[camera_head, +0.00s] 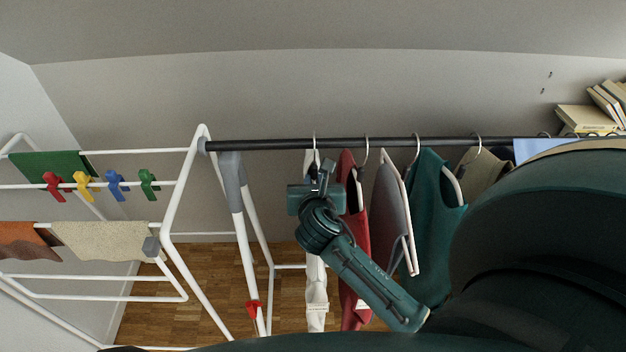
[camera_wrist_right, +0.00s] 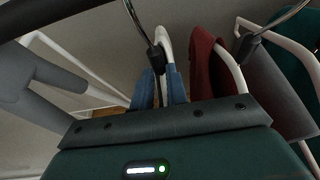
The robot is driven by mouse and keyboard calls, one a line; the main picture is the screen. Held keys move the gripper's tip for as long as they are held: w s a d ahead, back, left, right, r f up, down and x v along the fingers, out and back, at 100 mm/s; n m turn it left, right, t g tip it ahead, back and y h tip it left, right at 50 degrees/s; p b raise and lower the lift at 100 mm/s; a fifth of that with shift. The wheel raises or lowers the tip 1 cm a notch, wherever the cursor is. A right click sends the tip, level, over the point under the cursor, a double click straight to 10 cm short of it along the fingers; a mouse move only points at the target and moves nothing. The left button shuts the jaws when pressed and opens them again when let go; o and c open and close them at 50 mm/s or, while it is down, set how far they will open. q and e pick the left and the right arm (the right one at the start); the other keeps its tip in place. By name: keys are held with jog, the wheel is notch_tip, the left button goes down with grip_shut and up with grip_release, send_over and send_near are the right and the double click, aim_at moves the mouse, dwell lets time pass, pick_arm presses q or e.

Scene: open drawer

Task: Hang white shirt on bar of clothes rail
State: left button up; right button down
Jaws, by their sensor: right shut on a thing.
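The white shirt (camera_head: 316,293) hangs down below my right gripper (camera_head: 321,172), at the left end of the row of clothes. My right gripper is shut on the shirt's white hanger, just under the bar; its blue fingers (camera_wrist_right: 160,90) show on both sides of the hanger (camera_wrist_right: 166,45) in the wrist view. The metal hook (camera_head: 315,143) reaches up to the black bar (camera_head: 265,145) and crosses it. I cannot tell whether the hook bears on the bar. My gripper and arm hide the upper shirt. My left gripper is not in view.
A red garment (camera_head: 348,210) hangs close on the right, then a grey one (camera_head: 388,200) and a teal one (camera_head: 428,185). The bar is bare to the left, up to the white frame. A drying rack (camera_head: 180,185) with cloths and coloured pegs stands at left.

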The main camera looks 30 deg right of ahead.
jog(key=shift+w+d+f, duration=0.1)
dwell(0.3)
jog(key=c, duration=1.4)
grip_release()
jog(key=shift+c, duration=0.2)
jog(key=shift+o, duration=0.6)
jog(key=shift+f, duration=0.15)
